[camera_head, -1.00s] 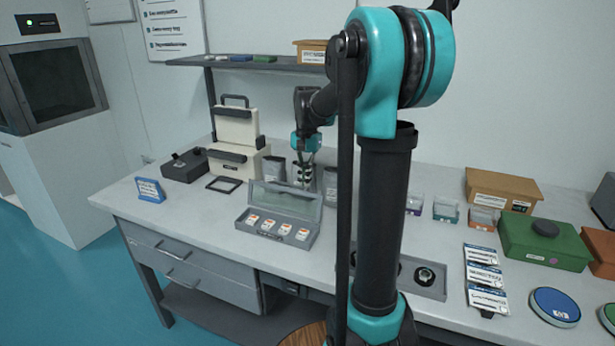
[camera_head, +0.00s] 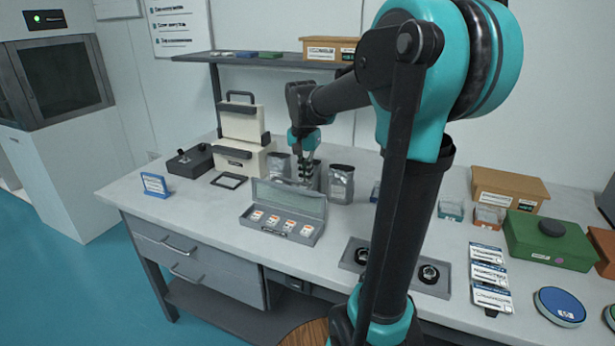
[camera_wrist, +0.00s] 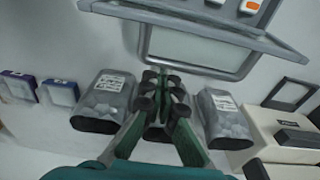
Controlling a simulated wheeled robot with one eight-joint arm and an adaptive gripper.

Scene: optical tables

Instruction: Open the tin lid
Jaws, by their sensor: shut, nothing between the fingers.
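The grey tin (camera_head: 304,238) sits on the bench with several white-and-orange items inside. Its lid (camera_head: 290,200) with a clear window stands raised at the back edge, leaning slightly back. In the wrist view the lid's edge (camera_wrist: 200,27) crosses the top, with orange-marked items beyond it. My gripper (camera_head: 306,178) is behind the lid, among the silver pouches. In the wrist view my gripper's fingers (camera_wrist: 162,92) are together and empty, apart from the lid. Part of the tin is cut off in the wrist view.
Silver pouches stand behind the tin, one to the right (camera_head: 341,186) of my gripper. A cream case (camera_head: 240,158) and a flat black frame (camera_head: 229,181) are to the left. A grey tray (camera_head: 430,283) lies right of the tin.

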